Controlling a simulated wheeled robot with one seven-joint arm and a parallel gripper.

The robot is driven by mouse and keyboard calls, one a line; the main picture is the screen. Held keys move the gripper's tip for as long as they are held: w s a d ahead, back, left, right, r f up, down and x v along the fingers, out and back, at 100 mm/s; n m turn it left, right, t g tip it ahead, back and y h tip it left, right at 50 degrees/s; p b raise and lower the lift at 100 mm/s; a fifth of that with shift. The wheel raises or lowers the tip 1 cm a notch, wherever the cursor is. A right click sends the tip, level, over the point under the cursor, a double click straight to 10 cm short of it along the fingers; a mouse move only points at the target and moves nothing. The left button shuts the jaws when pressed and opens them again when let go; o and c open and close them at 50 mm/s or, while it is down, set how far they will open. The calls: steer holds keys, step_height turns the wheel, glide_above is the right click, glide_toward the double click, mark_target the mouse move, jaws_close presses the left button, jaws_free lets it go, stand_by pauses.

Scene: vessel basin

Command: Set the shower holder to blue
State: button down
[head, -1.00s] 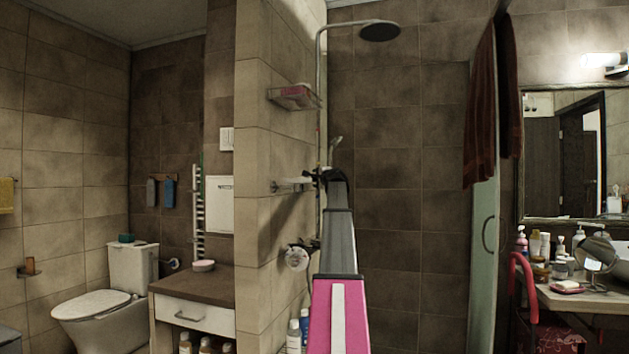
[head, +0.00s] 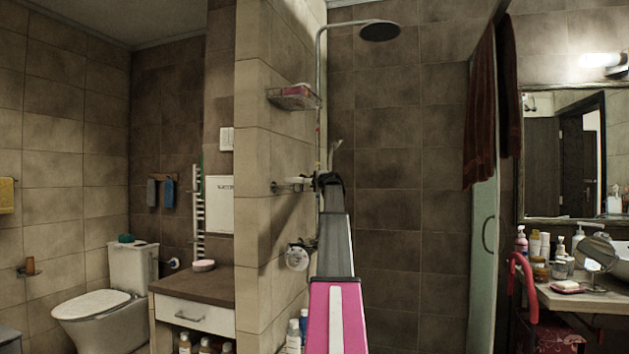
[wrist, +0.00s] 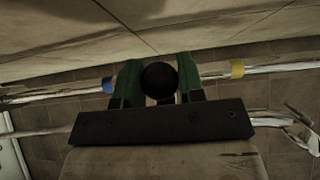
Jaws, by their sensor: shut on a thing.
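The shower holder shows in the wrist view as a round black knob (wrist: 160,79) on a pale rail (wrist: 60,92). My gripper (wrist: 159,62) is shut on it, with a green finger on each side. A blue band (wrist: 109,84) on the rail lies just left of the left finger. A yellow band (wrist: 237,68) lies farther off to the right. The holder sits between the bands, nearer the blue one. In the head view my gripper (head: 325,180) is at the shower rail, and its dark end hides most of the holder. The hand shower (head: 334,150) shows above it.
A shower valve (head: 297,257) is below. The overhead shower (head: 379,31) hangs above. The tiled wall to the right is clear.

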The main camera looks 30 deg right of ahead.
step_height(320, 180, down, 11)
steer(key=shift+r, duration=0.15)
stand_by(0.4)
steer(key=c, duration=0.8)
jaws_free()
steer(key=s, duration=0.7)
steer(key=s+a, duration=0.1)
steer(key=s, duration=0.3)
